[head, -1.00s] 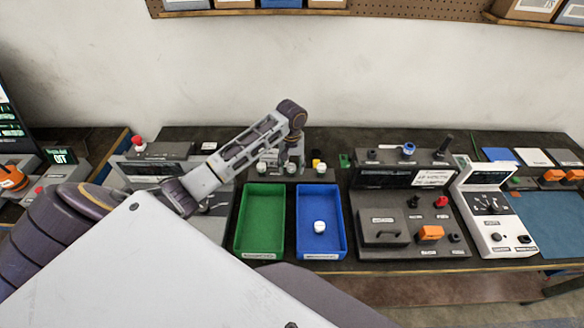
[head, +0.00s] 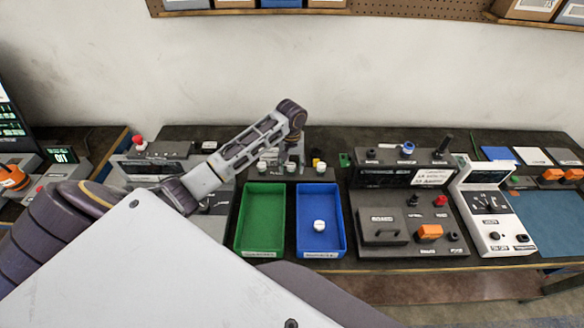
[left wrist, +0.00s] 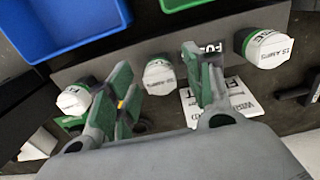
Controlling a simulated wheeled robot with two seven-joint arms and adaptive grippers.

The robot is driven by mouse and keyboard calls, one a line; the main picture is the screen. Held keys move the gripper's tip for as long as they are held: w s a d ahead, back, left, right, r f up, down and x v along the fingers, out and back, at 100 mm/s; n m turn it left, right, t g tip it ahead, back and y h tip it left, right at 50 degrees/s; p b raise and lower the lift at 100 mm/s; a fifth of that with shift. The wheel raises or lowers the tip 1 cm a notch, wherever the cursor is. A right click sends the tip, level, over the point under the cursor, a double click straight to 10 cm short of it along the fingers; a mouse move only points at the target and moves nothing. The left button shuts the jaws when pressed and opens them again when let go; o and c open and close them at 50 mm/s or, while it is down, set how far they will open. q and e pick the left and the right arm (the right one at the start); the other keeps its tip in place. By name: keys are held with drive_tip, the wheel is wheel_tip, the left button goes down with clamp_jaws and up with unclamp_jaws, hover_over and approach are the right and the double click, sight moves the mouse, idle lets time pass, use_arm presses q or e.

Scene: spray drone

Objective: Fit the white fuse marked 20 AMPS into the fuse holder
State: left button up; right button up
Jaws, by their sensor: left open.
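In the left wrist view, white-capped fuses with green bands stand in a dark rack (left wrist: 205,50). The right fuse (left wrist: 270,48) reads 15 AMPS. The middle fuse (left wrist: 160,75) has blurred lettering and shows between my fingers. The left fuse (left wrist: 75,98) has an unreadable label. I cannot tell which one is marked 20 AMPS. My left gripper (left wrist: 163,88) is open around the middle fuse's position, with no visible grip on it. In the head view my left gripper (head: 291,160) is over the rack at the back. I cannot single out the fuse holder.
A green tray (head: 238,222) and a blue tray (head: 341,222) lie in front of the rack; the blue one holds a white-capped piece (head: 319,226). A grey test panel (head: 375,208) and a white meter (head: 476,241) stand to the right.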

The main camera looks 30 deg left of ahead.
sight(291, 165)
use_arm(q)
clamp_jaws()
idle(0.4)
drive_tip(key=shift+r, duration=3)
drive_tip(key=shift+w+a+r, duration=0.1)
